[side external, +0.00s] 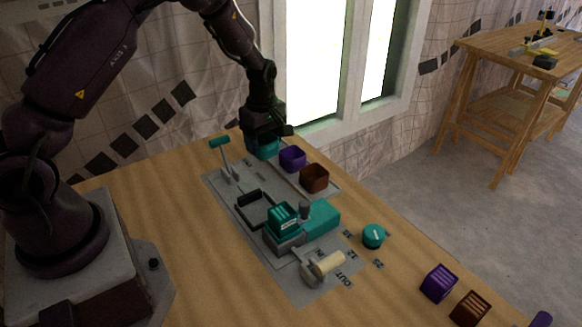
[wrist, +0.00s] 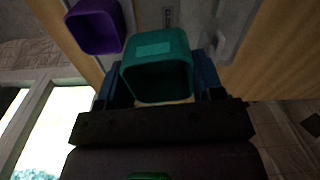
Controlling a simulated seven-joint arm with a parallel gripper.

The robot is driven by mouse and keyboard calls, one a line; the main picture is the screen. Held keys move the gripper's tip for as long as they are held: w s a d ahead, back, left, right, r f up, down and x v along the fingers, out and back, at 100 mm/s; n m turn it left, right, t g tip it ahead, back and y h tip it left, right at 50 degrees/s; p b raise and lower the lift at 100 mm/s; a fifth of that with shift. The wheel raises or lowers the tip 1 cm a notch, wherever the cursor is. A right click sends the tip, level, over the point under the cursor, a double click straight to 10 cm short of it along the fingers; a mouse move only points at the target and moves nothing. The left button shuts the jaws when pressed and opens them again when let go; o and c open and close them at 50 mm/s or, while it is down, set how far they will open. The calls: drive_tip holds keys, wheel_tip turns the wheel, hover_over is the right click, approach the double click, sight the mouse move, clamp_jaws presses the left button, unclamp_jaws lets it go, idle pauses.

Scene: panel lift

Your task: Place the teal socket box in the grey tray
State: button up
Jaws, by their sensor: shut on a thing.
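The teal socket box (wrist: 157,65) sits between the blue fingers of my gripper (wrist: 165,90), its open mouth toward the wrist camera. In the side view my gripper (side external: 267,140) is at the far end of the table, shut on the box (side external: 266,151), which is partly hidden. The box is in line with the purple and brown boxes; I cannot tell whether it touches the surface under it. A small dark-walled grey tray (side external: 243,210) lies empty on the grey panel, nearer the camera than my gripper.
A purple box (side external: 292,159) and brown box (side external: 314,178) stand close by; the purple one (wrist: 95,27) is beside my gripper. Teal blocks (side external: 321,218) and a cream roller (side external: 327,263) stand farther along.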

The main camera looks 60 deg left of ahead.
drive_tip(key=w+a+r+m, duration=0.1)
drive_tip(key=w+a+r, duration=0.2)
drive_tip(key=w+a, duration=0.4)
drive_tip(key=shift+m, duration=0.3)
drive_tip(key=f, duration=0.1)
drive_tip(key=d+f, duration=0.1)
drive_tip(key=f, duration=0.3)
drive_tip(key=shift+w+d+f, duration=0.2)
drive_tip(key=shift+w+d, duration=0.1)
drive_tip(key=shift+d, duration=0.05)
drive_tip(key=shift+f, duration=2.25)
drive_tip(key=shift+f, duration=0.1)
drive_tip(key=o, duration=0.9)
